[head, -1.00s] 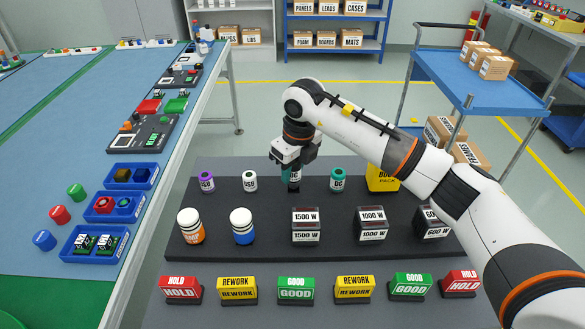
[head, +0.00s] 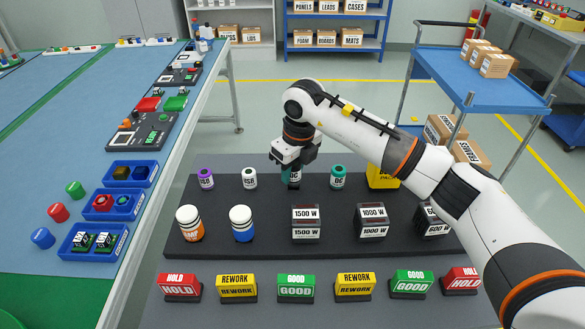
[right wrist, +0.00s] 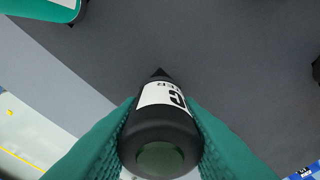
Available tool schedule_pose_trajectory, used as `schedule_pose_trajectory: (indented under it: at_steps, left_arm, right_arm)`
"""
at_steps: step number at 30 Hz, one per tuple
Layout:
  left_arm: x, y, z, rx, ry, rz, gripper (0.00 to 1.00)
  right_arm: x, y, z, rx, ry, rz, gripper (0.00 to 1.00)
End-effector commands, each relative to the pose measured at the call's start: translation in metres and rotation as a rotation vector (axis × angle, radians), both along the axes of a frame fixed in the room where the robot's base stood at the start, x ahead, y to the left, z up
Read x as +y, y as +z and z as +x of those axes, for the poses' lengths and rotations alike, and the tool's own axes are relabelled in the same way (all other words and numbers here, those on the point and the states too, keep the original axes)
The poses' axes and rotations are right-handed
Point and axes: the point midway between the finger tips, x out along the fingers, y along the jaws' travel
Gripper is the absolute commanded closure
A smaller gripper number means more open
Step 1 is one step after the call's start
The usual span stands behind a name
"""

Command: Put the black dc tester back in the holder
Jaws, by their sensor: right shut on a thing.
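My right gripper (head: 291,178) has teal fingers and is shut on the black dc tester (head: 296,174). In the right wrist view the tester (right wrist: 160,125) sits between both fingers, with a black body, a white label and a dark pointed tip away from the camera. The gripper is over the back row of the dark stepped board (head: 270,205), between the white USB tester (head: 249,179) and a teal DC tester (head: 338,177). Whether the tester touches the board, and any slot under it, is hidden. My left gripper is not in view.
A purple tester (head: 205,178) stands at the back left. Orange (head: 189,223) and blue-banded (head: 241,224) bottles and several wattage boxes (head: 305,223) stand in front. A yellow pack (head: 381,178) is near my arm. The blue table (head: 50,150) lies left.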

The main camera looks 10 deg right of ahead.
Motion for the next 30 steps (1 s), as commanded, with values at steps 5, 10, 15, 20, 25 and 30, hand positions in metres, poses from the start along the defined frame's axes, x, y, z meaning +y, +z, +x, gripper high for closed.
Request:
schedule_pose_trajectory:
  at_steps: [5,10,15,20,25,30]
  left_arm:
    - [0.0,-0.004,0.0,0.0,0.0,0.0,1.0]
    - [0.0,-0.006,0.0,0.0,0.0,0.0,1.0]
    - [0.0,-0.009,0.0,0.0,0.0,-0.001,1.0]
    - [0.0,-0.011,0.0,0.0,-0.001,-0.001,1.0]
    - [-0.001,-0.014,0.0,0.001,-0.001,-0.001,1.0]
    - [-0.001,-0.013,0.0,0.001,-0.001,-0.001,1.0]
  right_arm:
    - [0.0,-0.004,0.0,-0.001,0.0,0.001,0.95]
    - [0.0,-0.007,0.0,-0.001,-0.001,0.001,0.95]
    - [0.0,-0.011,0.0,-0.001,-0.001,0.001,0.95]
    - [0.0,-0.014,0.0,-0.002,-0.001,0.001,0.95]
    - [0.0,-0.017,0.0,-0.002,-0.001,0.001,0.95]
    - [0.0,-0.016,0.0,-0.001,-0.001,0.001,0.44]
